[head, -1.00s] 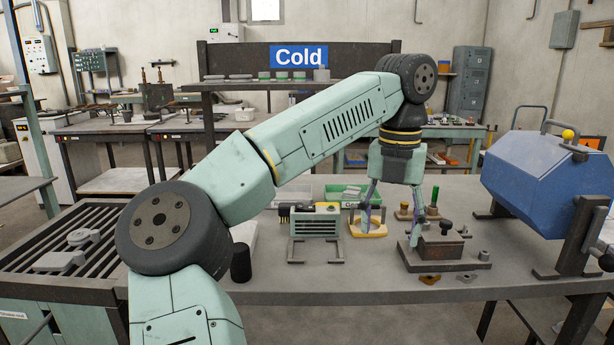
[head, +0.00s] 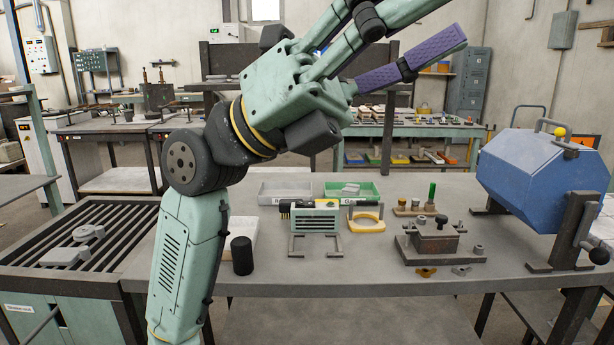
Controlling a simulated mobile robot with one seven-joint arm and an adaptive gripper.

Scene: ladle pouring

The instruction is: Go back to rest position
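My gripper (head: 445,22) is raised high over the bench, close to the camera, with its fingers pointing to the upper right. The fingers are spread apart, with a purple pad on the lower one. One finger runs out of the top of the picture. I see nothing held between them. My arm's forearm stands nearly upright at the left front of the workbench (head: 400,285). No ladle can be made out.
On the bench are a black cylinder (head: 242,256), a grey slotted fixture (head: 315,222), a yellow ring stand (head: 368,219), a green bin (head: 352,189) and a dark block fixture (head: 437,243). A blue drum machine (head: 540,175) stands at right. The front middle is clear.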

